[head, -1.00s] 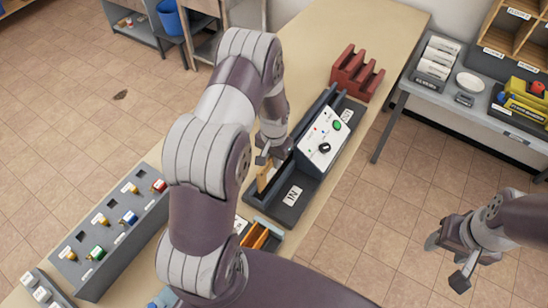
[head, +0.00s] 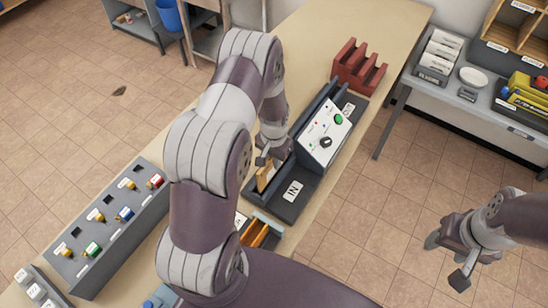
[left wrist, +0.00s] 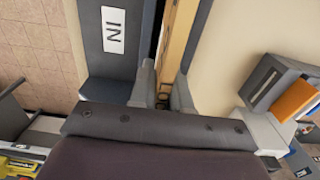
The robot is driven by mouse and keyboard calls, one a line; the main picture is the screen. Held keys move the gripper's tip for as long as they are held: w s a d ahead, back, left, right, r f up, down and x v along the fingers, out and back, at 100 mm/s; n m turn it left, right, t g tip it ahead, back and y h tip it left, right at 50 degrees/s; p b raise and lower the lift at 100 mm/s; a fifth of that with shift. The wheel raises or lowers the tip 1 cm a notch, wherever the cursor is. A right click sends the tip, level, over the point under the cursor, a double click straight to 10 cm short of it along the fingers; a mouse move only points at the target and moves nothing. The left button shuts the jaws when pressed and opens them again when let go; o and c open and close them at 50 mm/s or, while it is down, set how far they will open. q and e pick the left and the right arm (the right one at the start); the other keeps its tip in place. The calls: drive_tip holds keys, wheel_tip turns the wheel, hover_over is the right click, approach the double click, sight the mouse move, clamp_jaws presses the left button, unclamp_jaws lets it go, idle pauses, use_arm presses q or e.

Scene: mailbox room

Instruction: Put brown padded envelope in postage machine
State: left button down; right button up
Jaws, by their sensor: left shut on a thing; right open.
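The brown padded envelope (head: 265,175) stands on edge at the near end of the slot of the grey postage machine (head: 284,202), beside the plate marked IN. In the left wrist view the envelope (left wrist: 177,45) runs up along the machine's slot (left wrist: 145,45). My left gripper (head: 268,160) is shut on the envelope; its fingers (left wrist: 162,92) sit on either side of it in the left wrist view. How deep the envelope sits in the slot is hard to tell. My right gripper (head: 452,260) is open and empty, over the floor at the right.
A red slotted rack (head: 358,66) stands behind the machine. A tray with orange envelopes (head: 256,234) lies in front of it. A grey stamp rack (head: 108,230) is at the left. A side table (head: 450,103) stands at the right across open floor.

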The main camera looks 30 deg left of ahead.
use_arm(q)
drive_tip(key=shift+s+f, duration=0.1)
wheel_tip(320, 180, down, 3)
drive_tip(key=shift+r+b, duration=0.1)
drive_tip(key=shift+b, duration=1.15)
drive_tip(key=shift+s+r, duration=0.1)
drive_tip(key=shift+s, duration=0.05)
drive_tip(key=c, duration=1.3)
unclamp_jaws()
drive_tip(key=shift+o, duration=1.4)
drive_tip(key=shift+d, duration=0.35)
drive_tip(key=shift+a, duration=0.15)
